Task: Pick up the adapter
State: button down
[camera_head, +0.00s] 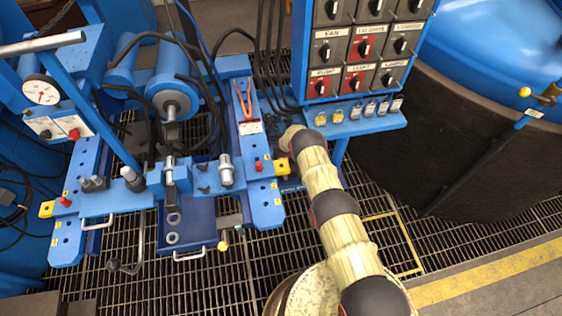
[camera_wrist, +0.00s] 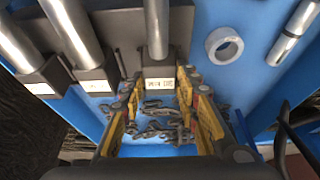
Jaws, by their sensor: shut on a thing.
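The adapter (camera_wrist: 159,72) appears in the wrist view as a dark block with a white label and a grey metal cylinder extending from it. It sits between the tips of my gripper (camera_wrist: 158,84), whose yellow-and-black fingers flank it and are shut on it. Blue surface shows close behind and beneath it. I cannot tell whether it touches that surface. In the head view, the end of my arm is beside the lower left of the control panel. The fingers and the adapter cannot be made out there.
Two similar blocks with cylinders (camera_wrist: 97,78) stand left of the adapter; a pale ring (camera_wrist: 223,46) and metal rod (camera_wrist: 296,28) lie right. Small metal pieces (camera_wrist: 160,112) show between the fingers. The switch panel (camera_head: 365,45), its shelf (camera_head: 385,124) and the blue machine bench (camera_head: 118,197) crowd the arm.

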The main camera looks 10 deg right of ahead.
jog(key=shift+w+r, duration=0.15)
jog(key=shift+r, duration=0.05)
notch_tip(320, 180, up, 10)
jog(key=p, duration=0.4)
jog(key=shift+f, duration=0.1)
dwell(0.4)
